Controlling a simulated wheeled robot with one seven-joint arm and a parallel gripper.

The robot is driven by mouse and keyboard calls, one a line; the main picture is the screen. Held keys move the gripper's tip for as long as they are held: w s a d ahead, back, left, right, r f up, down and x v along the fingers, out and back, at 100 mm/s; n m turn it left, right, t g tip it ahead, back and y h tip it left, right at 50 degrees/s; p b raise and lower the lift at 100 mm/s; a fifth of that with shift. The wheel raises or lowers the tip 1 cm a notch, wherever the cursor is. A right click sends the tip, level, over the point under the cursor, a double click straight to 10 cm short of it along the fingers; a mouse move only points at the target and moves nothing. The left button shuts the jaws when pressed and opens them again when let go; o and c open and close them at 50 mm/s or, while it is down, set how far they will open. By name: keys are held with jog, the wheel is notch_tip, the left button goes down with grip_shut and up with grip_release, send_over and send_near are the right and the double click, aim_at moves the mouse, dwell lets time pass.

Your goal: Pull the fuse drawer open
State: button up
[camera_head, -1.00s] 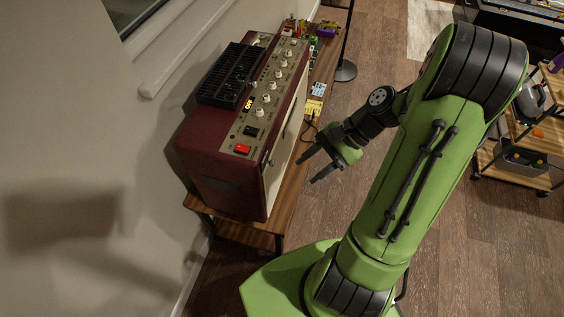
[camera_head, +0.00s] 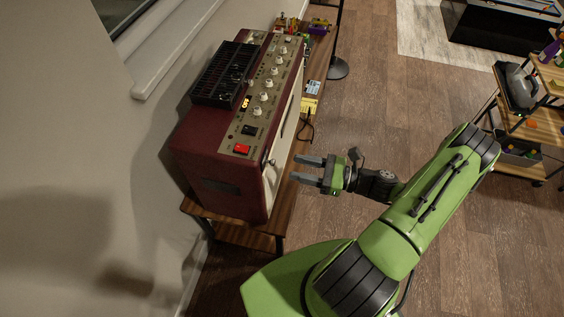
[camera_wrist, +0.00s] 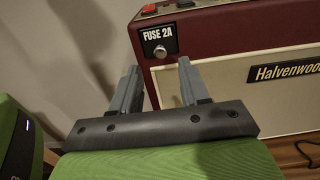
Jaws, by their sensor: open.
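The fuse drawer (camera_wrist: 159,40) is a small black panel labelled "FUSE 2A" with a round silver knob (camera_wrist: 160,51). It sits flush in the upper left of the amplifier's front in the wrist view. The knob also shows small on the amplifier's front edge in the head view (camera_head: 271,161). The dark red amplifier (camera_head: 200,165) stands on a wooden bench. My gripper (camera_head: 296,170) is open and empty, its fingers pointing at the amplifier's front with a gap left. In the wrist view my gripper (camera_wrist: 158,75) has its two fingers apart, below the knob and to either side of it.
A black slatted unit (camera_head: 224,74) lies on top of the amplifier beside white knobs and a red switch (camera_head: 242,149). Small pedals stand farther along the wooden bench (camera_head: 246,236). A wheeled shelf (camera_head: 520,130) stands at right. The floor between is clear.

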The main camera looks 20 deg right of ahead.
jog(key=x, duration=0.5)
jog(key=shift+w+a, duration=0.2)
jog(key=shift+c, duration=0.2)
grip_shut()
